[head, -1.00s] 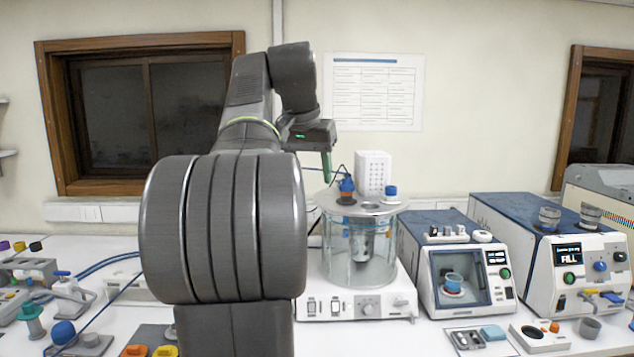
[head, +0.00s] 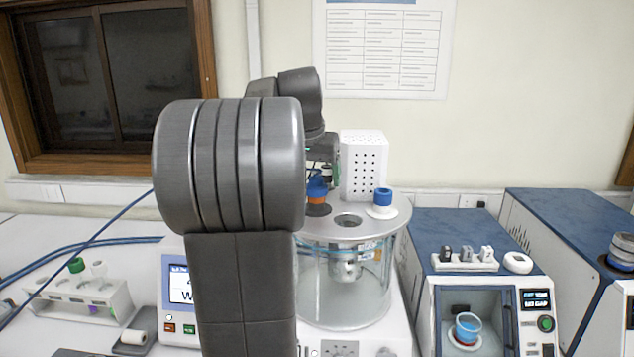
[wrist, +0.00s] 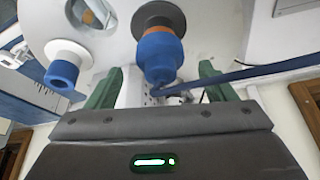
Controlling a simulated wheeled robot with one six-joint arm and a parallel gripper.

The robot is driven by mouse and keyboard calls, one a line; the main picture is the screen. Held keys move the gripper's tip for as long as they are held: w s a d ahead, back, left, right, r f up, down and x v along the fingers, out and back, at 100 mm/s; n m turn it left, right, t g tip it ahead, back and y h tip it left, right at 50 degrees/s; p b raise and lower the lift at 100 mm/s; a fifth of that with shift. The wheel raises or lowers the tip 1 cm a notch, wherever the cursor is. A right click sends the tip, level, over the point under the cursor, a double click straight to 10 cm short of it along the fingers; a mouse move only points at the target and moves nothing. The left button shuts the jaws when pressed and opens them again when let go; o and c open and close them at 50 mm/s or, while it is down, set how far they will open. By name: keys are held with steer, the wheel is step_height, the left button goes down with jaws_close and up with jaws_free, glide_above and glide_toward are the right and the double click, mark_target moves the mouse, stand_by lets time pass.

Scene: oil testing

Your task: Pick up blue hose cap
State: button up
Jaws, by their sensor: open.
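A blue cap with an orange ring (head: 317,188) stands upright on a dark round base on the metal lid of the glass vessel (head: 345,285). It also shows in the wrist view (wrist: 159,57), where a blue hose (wrist: 255,73) runs up to it from the right; whether the hose joins it I cannot tell. A second blue cap on a white base (head: 383,199) stands to its right on the lid, and at left in the wrist view (wrist: 62,74). My gripper (wrist: 160,72) is open, with one green finger on each side of the orange-ringed cap. In the head view my arm partly hides my gripper (head: 325,160).
A white perforated box (head: 363,165) stands close behind the caps. The lid has an open hole (head: 348,220) between them. A blue-topped machine (head: 485,265) is to the right, and a white tube rack (head: 88,297) is on the left.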

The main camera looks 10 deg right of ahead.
steer(key=shift+w+f, duration=0.15)
steer(key=shift+f, duration=0.6)
steer(key=c, duration=1.1)
steer(key=shift+o, duration=0.2)
